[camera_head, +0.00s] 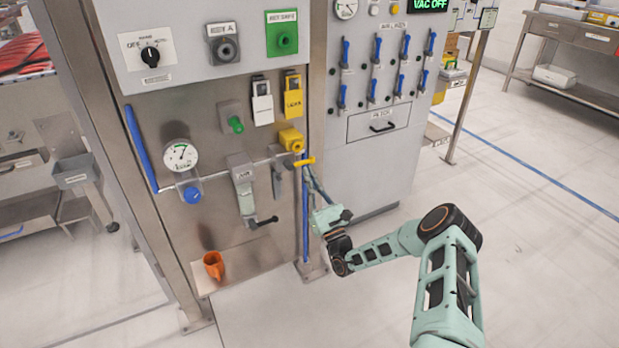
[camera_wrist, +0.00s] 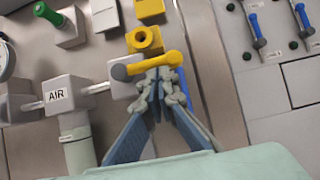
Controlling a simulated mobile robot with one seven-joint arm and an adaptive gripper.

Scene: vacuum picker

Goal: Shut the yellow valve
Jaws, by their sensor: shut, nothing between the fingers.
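The yellow valve handle (camera_head: 305,162) sits on the pipe at the lower right of the grey panel. In the wrist view the yellow handle (camera_wrist: 155,64) lies roughly level, its right end a little higher, with a grey round hub at its left end. My gripper (camera_wrist: 163,82) is shut and empty, its fingertips just below the handle's right half; I cannot tell whether they touch it. In the head view my gripper (camera_head: 307,180) reaches up to the handle from below right.
A yellow socket (camera_wrist: 144,40) sits just above the handle. The AIR block (camera_head: 242,175) and its black lever (camera_head: 263,222) are to the left. A steel post and blue tube (camera_head: 305,220) stand close to my gripper. An orange cup (camera_head: 213,265) rests on the ledge. Open floor lies right.

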